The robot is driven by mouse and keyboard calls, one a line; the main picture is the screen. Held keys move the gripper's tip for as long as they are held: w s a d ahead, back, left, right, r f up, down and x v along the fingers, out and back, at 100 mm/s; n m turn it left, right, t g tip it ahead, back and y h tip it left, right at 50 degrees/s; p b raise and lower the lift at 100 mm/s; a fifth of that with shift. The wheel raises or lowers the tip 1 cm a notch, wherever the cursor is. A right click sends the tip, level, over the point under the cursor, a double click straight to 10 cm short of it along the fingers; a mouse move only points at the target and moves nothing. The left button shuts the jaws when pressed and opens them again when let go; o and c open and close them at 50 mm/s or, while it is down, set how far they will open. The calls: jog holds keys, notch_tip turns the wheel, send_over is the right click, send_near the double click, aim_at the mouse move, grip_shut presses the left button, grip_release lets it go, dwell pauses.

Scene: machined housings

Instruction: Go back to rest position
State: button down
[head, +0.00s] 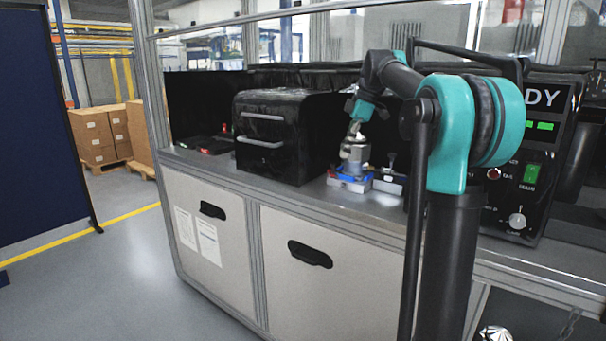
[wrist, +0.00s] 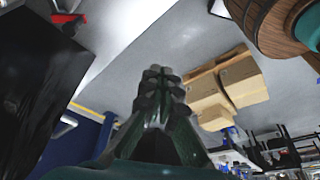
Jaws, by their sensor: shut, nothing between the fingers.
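My gripper (wrist: 160,78) is shut and empty in the wrist view, its dark fingertips together in front of the grey floor. In the head view my arm bends over the bench, with its teal wrist part above a silver metal housing (head: 355,153). The gripper's fingers are too small or hidden to make out there. The housing stands upright at a blue and white fixture (head: 349,183) on the bench. I cannot tell from the head view how much space lies between wrist and housing. The housing does not show in the wrist view.
A black machine with handles (head: 270,135) stands left of the housing, and a control box with green lights (head: 530,150) stands at right. Small red parts (head: 225,128) lie at the bench's left. Cardboard boxes (head: 95,135) stand beyond open floor. The wrist view shows a wooden barrel (wrist: 270,25).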

jog(key=s+d+f+m+t+h, duration=0.1)
jog(key=s+d+f+m+t, duration=0.1)
jog(key=s+f+m, duration=0.7)
jog(key=s+d+f+m+t+h, duration=0.2)
jog(key=s+f+m, duration=0.7)
jog(key=s+f, duration=1.1)
notch_tip(320, 180, down, 9)
jog(key=shift+s+d+r+h, duration=0.2)
jog(key=shift+s+d+h, duration=0.15)
jog(key=shift+d, duration=0.65)
